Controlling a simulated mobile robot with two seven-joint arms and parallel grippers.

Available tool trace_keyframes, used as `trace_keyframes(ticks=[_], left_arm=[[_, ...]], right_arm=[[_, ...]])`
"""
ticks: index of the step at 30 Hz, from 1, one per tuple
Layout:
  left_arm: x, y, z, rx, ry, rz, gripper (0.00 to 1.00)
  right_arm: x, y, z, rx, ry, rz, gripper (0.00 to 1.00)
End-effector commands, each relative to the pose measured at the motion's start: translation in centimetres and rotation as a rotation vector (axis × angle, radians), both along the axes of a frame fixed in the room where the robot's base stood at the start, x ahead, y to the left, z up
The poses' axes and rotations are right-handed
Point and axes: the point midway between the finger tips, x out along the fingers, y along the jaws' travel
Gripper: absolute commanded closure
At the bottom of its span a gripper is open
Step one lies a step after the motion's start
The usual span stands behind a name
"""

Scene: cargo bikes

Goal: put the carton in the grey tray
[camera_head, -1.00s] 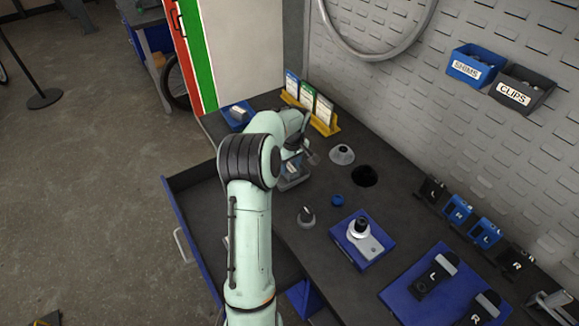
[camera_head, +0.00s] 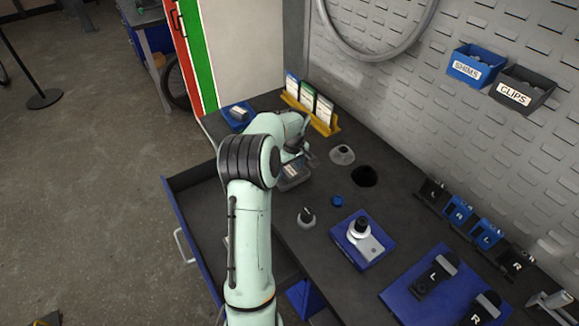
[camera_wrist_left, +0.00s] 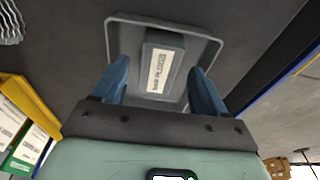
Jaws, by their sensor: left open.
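The carton (camera_wrist_left: 163,65) is a small dark grey box with a white printed label. In the left wrist view it lies within the rim of the grey tray (camera_wrist_left: 205,38). In the head view the tray (camera_head: 296,184) stands on the dark bench, partly hidden by my left arm. My left gripper (camera_wrist_left: 160,77) is open, its two blue fingers apart on either side of the carton's near end. I cannot tell whether they touch it. My right gripper is not in view.
A yellow card holder (camera_head: 322,121) stands behind the tray, with a small blue tray (camera_head: 236,116) to its left. An open drawer (camera_head: 190,221) juts out at left.

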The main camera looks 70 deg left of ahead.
Motion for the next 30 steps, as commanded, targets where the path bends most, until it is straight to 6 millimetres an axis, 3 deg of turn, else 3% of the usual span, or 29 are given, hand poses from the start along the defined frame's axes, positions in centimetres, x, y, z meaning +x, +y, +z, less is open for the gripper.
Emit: trace_keyframes(ticks=[15,21,30], left_arm=[[0.5,-1.4,10.0,0.004,-0.004,-0.002,0.27],[0.5,-1.7,11.7,0.003,-0.002,0.0,0.27],[0.5,-1.7,11.8,0.001,-0.001,0.0,0.27]], right_arm=[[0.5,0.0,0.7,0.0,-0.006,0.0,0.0],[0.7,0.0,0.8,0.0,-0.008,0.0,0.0],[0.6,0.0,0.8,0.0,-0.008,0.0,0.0]])
